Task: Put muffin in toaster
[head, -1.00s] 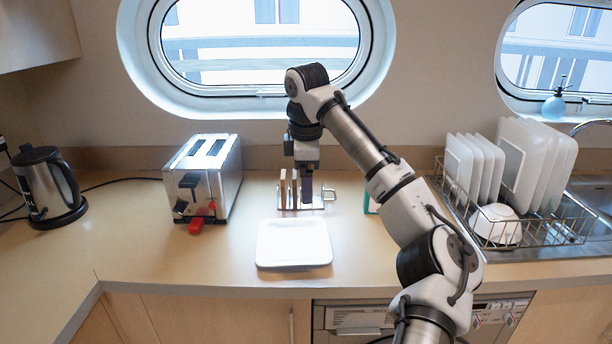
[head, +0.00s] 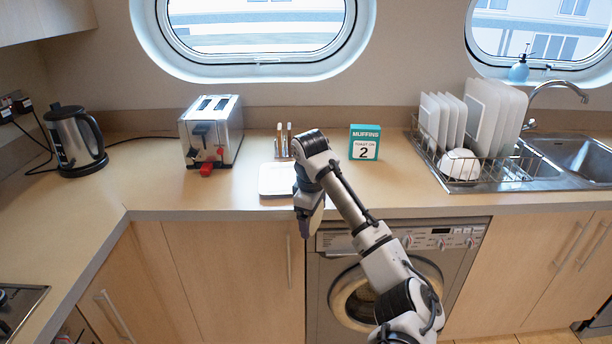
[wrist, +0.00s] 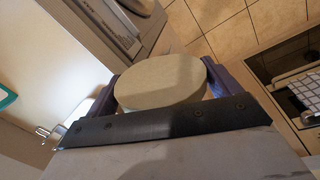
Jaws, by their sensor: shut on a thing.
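My gripper (head: 307,228) hangs in front of the counter's edge, pointing down, clear of the worktop. In the wrist view it is shut on a round, flat, beige muffin (wrist: 160,85), held between the purple fingers. In the head view only a small beige part of the muffin (head: 317,222) shows. The silver toaster (head: 228,142) stands on the counter to the left of my gripper and farther back.
A white plate (head: 270,191) lies near the counter edge, partly behind my arm. A kettle (head: 75,140) is left; a dish rack (head: 480,178) is right.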

